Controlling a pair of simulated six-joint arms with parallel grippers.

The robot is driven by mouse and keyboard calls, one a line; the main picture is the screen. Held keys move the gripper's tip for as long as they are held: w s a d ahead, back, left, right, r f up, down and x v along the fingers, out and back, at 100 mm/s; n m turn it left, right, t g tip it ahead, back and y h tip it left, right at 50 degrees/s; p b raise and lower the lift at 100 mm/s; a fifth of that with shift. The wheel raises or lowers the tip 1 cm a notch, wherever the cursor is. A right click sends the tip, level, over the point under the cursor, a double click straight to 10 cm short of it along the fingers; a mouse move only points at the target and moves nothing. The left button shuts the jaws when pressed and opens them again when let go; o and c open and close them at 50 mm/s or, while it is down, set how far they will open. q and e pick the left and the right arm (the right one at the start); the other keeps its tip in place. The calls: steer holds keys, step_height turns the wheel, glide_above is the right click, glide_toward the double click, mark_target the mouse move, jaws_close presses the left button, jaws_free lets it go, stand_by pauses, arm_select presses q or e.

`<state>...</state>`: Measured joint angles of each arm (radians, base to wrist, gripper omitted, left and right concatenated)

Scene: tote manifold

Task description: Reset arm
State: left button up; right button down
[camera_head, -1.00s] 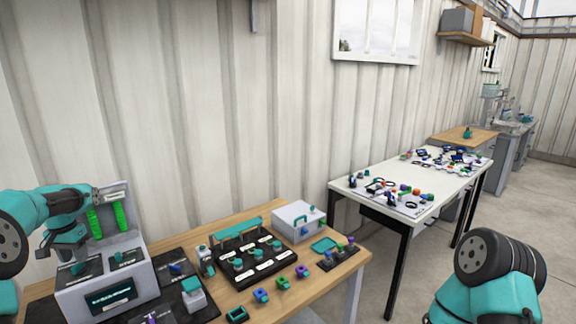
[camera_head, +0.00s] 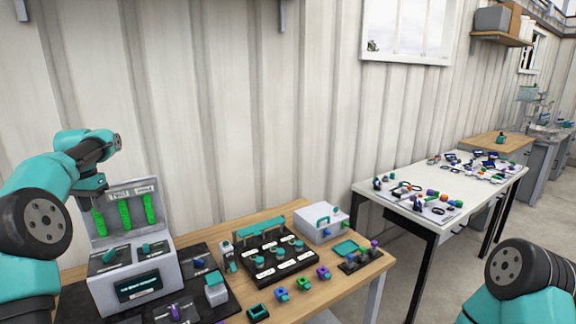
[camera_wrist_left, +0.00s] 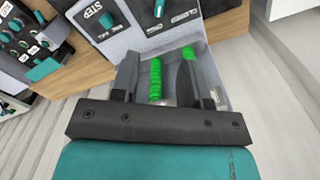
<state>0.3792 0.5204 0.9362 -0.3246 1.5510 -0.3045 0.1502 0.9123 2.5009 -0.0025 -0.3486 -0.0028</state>
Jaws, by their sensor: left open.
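My left gripper (camera_head: 97,200) points down at the upright back panel of a grey box (camera_head: 140,284), close to the leftmost green bar (camera_head: 99,222). In the left wrist view the two dark fingers (camera_wrist_left: 156,78) are spread apart. A ribbed green bar (camera_wrist_left: 155,82) shows between them, and another green bar (camera_wrist_left: 188,55) is partly hidden by the right finger. I cannot tell whether a finger touches either bar. Only a link of my right arm shows, at the lower right of the head view; its gripper is out of view.
Two more green bars (camera_head: 149,208) stand on the panel. A black rack (camera_head: 275,260), a white case (camera_head: 321,222) and several small coloured blocks (camera_head: 303,283) crowd the wooden table (camera_head: 368,272). A white table (camera_head: 385,208) stands farther right. Air above the wooden table is clear.

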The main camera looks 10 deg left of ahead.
mark_target(107, 252)
arm_select(q)
step_height(107, 252, down, 16)
steer(key=shift+f, duration=0.1)
steer(key=n, duration=0.4)
steer(key=shift+n, duration=0.3)
steer(key=shift+s+a+n, duration=0.1)
steer(key=shift+n, duration=2.3)
steer(key=r+m, duration=0.1)
steer(key=r, duration=0.1)
steer(key=r+m, duration=0.1)
steer(key=r, duration=0.2)
steer(key=w+r, duration=0.1)
steer(key=r, duration=0.1)
steer(key=shift+a+r+m, duration=0.15)
steer(key=shift+r+m, duration=0.05)
steer(key=shift+m, duration=0.2)
step_height(107, 252, up, 10)
steer(key=m, duration=0.4)
steer(key=shift+s+d+m, duration=0.25)
steer(key=shift+s+m, duration=0.05)
steer(key=shift+s, duration=0.15)
